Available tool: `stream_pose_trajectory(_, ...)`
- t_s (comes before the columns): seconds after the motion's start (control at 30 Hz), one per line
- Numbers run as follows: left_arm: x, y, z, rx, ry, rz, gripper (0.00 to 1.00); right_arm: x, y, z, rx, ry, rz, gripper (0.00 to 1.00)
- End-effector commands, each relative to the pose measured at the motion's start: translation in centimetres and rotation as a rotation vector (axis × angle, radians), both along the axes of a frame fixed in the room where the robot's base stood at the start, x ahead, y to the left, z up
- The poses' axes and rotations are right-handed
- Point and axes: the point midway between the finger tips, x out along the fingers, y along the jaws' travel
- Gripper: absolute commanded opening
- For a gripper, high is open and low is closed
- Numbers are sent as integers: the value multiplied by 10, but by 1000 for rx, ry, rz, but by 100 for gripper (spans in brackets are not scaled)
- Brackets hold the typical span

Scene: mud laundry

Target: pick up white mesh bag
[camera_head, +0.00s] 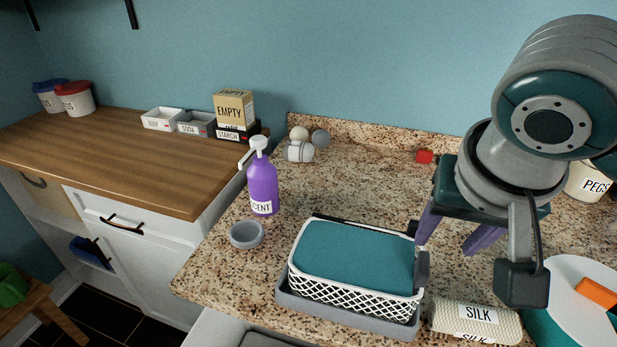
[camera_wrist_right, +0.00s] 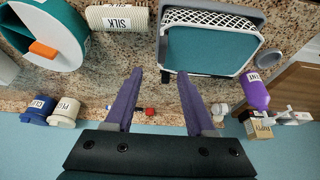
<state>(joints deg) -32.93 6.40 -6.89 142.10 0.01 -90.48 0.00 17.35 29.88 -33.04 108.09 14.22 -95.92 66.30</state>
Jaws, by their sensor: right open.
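A cream-white mesh bag (camera_head: 450,318) with SILK labels lies on the granite counter at the lower right of the head view, just right of the white lattice basket (camera_head: 355,296). The bag also shows at the top of the wrist view (camera_wrist_right: 117,17). My right gripper (camera_head: 445,247) has two purple fingers spread apart with nothing between them. It is above the counter, behind the bag and beside the basket's right end. In the wrist view the open fingers (camera_wrist_right: 160,73) are apart from the bag. My left gripper is not in view.
The basket holds teal cloth and sits in a grey tray (camera_head: 345,322). A teal-and-white round thing with an orange block (camera_head: 597,292) stands right of the bag. A purple bottle (camera_head: 262,185) and grey bowl (camera_head: 246,235) are left. Counter behind the basket is mostly clear.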

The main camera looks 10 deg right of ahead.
Motion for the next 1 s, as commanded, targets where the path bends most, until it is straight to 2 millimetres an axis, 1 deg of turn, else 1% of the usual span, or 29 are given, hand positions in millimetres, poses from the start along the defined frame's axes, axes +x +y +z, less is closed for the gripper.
stream_pose_trajectory(0.2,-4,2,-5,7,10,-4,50,11,-7,-29,-2,2,-4,55)
stream_pose_trajectory(0.3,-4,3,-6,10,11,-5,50,14,-9,-38,-1,2,-3,55)
stream_pose_trajectory(0.47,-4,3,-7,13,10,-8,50,19,-10,-47,-1,1,-3,55)
stream_pose_trajectory(0.73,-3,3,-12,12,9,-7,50,35,-16,-79,-1,2,-3,55)
stream_pose_trajectory(0.83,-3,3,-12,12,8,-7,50,37,-17,-85,0,0,-1,55)
stream_pose_trajectory(1.0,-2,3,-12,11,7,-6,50,38,-18,-87,0,-1,-1,55)
